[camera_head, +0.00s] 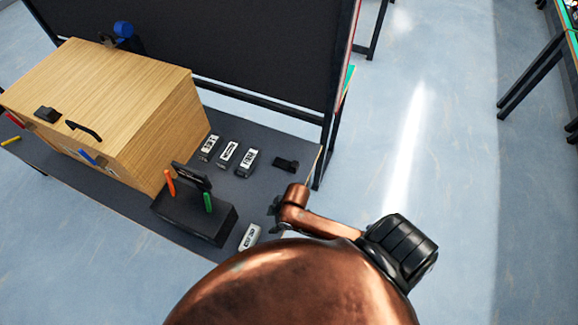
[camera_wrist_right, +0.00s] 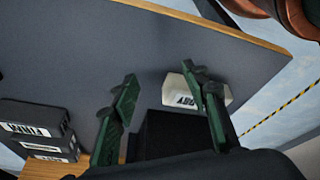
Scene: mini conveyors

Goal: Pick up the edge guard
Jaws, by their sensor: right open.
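No object is clearly recognisable as the edge guard. A white, labelled block (camera_head: 250,237) lies on the grey tabletop (camera_head: 262,190), close to my right gripper. The block also shows in the right wrist view (camera_wrist_right: 180,90), partly covered by the finger on the right. My right gripper (camera_wrist_right: 168,97) is open, with its two green fingers apart and nothing held between them. In the head view, the right gripper (camera_head: 275,213) is mostly hidden by my copper-coloured arm. A small black piece (camera_head: 285,163) lies near the table's right edge. My left gripper is not in view.
Several labelled blocks (camera_head: 246,162) stand in a row beside a wooden box (camera_head: 130,95). A black stand (camera_head: 192,216) holds an orange and a green stick. A dark panel (camera_head: 210,45) rises behind.

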